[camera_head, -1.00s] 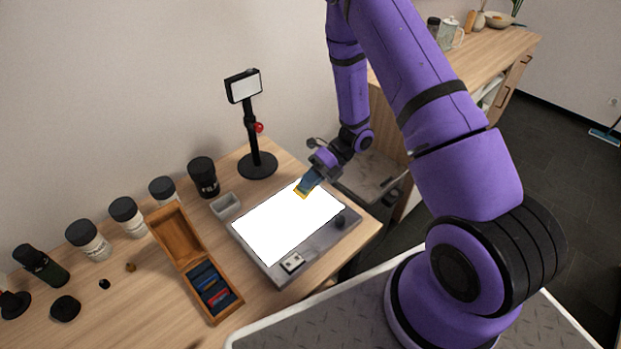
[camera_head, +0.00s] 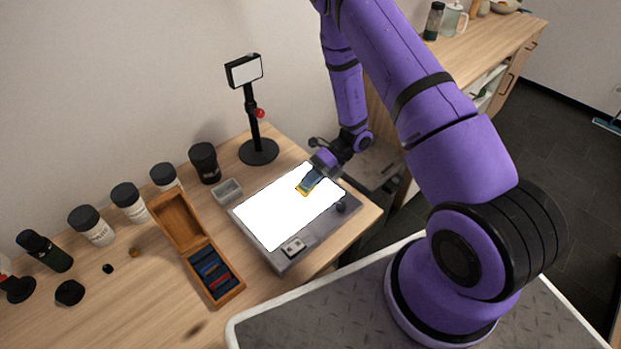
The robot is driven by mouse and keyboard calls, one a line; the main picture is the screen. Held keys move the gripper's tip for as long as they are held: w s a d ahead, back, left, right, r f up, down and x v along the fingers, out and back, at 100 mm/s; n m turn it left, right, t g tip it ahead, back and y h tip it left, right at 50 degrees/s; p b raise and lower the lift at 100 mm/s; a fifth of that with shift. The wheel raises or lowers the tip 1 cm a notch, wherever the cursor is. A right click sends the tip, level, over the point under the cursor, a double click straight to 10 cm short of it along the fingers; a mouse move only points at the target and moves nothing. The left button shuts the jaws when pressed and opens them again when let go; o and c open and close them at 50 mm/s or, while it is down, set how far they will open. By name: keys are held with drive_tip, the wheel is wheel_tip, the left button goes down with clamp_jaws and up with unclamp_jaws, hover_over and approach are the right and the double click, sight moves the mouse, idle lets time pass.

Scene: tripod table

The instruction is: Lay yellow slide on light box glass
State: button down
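The light box (camera_head: 275,259) lies on the wooden table with its white glass (camera_head: 280,212) brightly lit. The yellow slide (camera_head: 302,191) is at the tip of my gripper (camera_head: 306,187), over the upper right part of the glass. My gripper points down and to the left, and its fingers appear closed on the slide. Most of the slide is hidden by the fingers. I cannot tell whether the slide touches the glass.
An open wooden box (camera_head: 225,292) with several coloured slides stands left of the light box. A small grey tray (camera_head: 228,191), a black stand (camera_head: 258,151) and several dark-lidded jars (camera_head: 90,226) line the back. A small white-and-black item (camera_head: 293,247) sits on the light box's front edge.

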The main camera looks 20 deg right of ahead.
drive_tip(key=c, duration=1.3)
unclamp_jaws()
drive_tip(key=shift+d, duration=0.1)
drive_tip(key=v, duration=1)
drive_tip(key=shift+d+r, duration=0.25)
drive_tip(key=shift+d, duration=0.05)
drive_tip(key=shift+w, duration=0.1)
